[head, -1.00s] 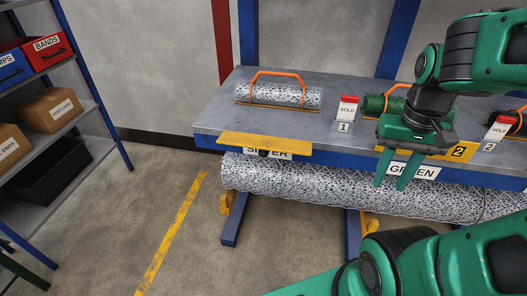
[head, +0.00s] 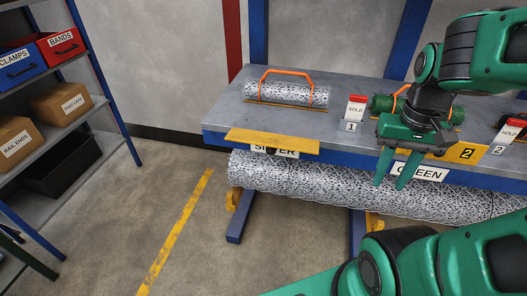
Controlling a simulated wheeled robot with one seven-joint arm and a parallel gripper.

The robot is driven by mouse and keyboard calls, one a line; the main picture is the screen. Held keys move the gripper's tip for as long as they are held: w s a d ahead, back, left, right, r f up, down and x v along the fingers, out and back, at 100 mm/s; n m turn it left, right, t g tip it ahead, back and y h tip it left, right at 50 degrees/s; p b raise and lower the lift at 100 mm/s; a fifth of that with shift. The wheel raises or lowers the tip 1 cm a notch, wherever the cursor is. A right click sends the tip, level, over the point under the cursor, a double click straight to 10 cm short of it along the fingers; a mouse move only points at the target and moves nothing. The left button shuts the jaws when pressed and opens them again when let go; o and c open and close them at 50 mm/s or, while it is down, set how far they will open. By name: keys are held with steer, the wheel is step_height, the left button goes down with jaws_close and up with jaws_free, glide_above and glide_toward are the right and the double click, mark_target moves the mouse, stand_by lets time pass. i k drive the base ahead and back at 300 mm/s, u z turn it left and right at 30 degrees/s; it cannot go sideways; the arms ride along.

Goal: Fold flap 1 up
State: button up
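Flap 1 is most likely the yellow plate (head: 272,141) at the left front edge of the grey bench. It juts out from the edge and covers the top of the SILVER label (head: 287,154); no number shows on it. My gripper (head: 389,185) is to the right of this flap, in front of the bench by the GREEN label (head: 420,173). Its two green fingers point down, apart, with nothing between them. It is not touching flap 1. A second yellow flap (head: 465,153), marked 2, is partly hidden behind my gripper.
A silver mesh roll with an orange handle (head: 287,93) lies on the bench (head: 225,112). A long mesh roll (head: 320,182) hangs below the front edge. Shelving (head: 100,100) is at left; floor between is clear.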

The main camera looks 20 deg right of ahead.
mark_target(272, 141)
steer(key=u, duration=1.65)
steer(key=k, duration=1.9)
steer(key=z, duration=1)
steer(key=i, duration=1)
steer(key=u, duration=0.1)
